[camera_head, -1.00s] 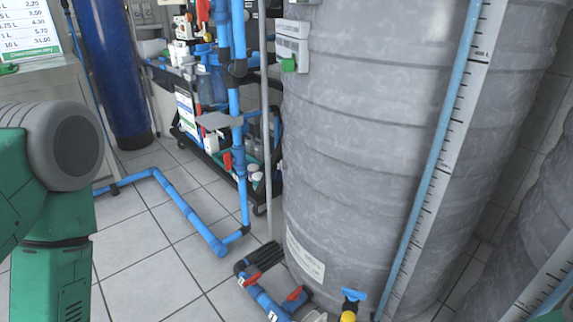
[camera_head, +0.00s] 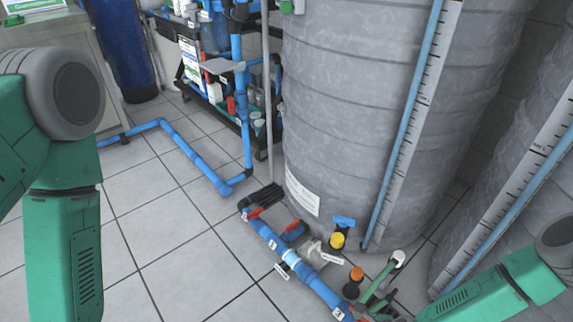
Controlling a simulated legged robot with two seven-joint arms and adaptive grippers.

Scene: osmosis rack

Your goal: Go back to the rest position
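My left arm, green with a grey joint, comes in from the left edge and runs down out of the bottom of the picture. Its gripper is outside the frame. My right arm, also green with a grey joint, comes in at the lower right and slopes down to the left to the bottom edge. No fingers of my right gripper can be made out. The blue floor pipe (camera_head: 268,240) with red valve handles (camera_head: 293,230) runs in front of the large grey tank (camera_head: 345,110), to the left of my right arm.
A yellow-capped fitting (camera_head: 337,241) and an orange-capped fitting (camera_head: 356,275) stand by the pipe. A slanted green piece (camera_head: 379,284) lies close to my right arm. A second grey tank (camera_head: 495,195) is at the right. The tiled floor (camera_head: 165,255) at centre left is clear.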

